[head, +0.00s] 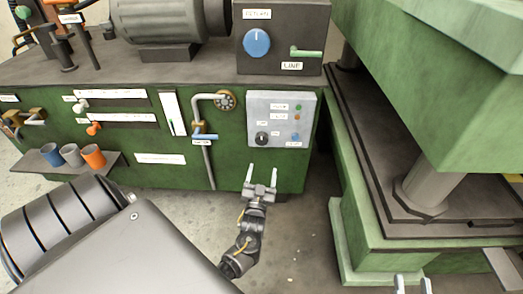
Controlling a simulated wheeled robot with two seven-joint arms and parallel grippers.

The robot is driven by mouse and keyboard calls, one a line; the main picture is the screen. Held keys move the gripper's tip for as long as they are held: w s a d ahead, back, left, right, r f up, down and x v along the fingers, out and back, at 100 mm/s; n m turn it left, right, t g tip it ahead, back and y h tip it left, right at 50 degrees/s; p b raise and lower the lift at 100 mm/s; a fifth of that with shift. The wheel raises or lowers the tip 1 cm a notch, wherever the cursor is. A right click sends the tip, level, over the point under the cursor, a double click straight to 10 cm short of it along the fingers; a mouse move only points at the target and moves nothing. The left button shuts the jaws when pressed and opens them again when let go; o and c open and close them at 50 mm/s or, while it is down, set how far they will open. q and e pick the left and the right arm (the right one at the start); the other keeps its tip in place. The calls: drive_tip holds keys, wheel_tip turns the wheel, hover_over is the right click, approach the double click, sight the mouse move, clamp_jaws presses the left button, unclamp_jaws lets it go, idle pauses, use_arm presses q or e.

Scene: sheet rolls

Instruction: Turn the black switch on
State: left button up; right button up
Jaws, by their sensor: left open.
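A round black switch (262,139) sits at the lower left of a light grey control panel (280,104) on the green cabinet front. Its small labels are too small to read, and I cannot tell its setting. My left gripper (262,168) points up toward the panel, just below the black switch in the picture. Its two fingers are apart with nothing between them. My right gripper (412,283) shows only as two spaced fingertips at the bottom right edge, in front of the green press.
A blue knob (257,43) and a green-handled lever (306,53) are on the dark box above. A pipe with a blue-handled valve (205,137) runs left of the panel. A large green press (430,150) stands at right. A grey machine body (125,255) fills the lower left.

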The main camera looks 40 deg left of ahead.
sight(261, 143)
use_arm(q)
drive_tip(key=w+a+r+y+b, duration=0.1)
drive_tip(key=w+a+r, duration=0.2)
drive_tip(key=w+a+r+n+y+b, duration=0.1)
drive_tip(key=w+a+r, duration=0.2)
drive_tip(key=w, duration=0.1)
drive_tip(key=shift+a+r, duration=0.1)
drive_tip(key=shift+w+a+r, duration=0.25)
drive_tip(key=shift+w+a, duration=0.1)
drive_tip(key=shift+w, duration=0.15)
use_arm(e)
wheel_tip(261, 143, up, 6)
drive_tip(key=s+d+t+y, duration=0.1)
drive_tip(key=s+t+y, duration=0.1)
drive_tip(key=t, duration=0.1)
drive_tip(key=shift+s+d+r, duration=0.2)
drive_tip(key=shift+d+r, duration=0.05)
drive_tip(key=shift+d, duration=0.1)
use_arm(q)
drive_tip(key=c, duration=1)
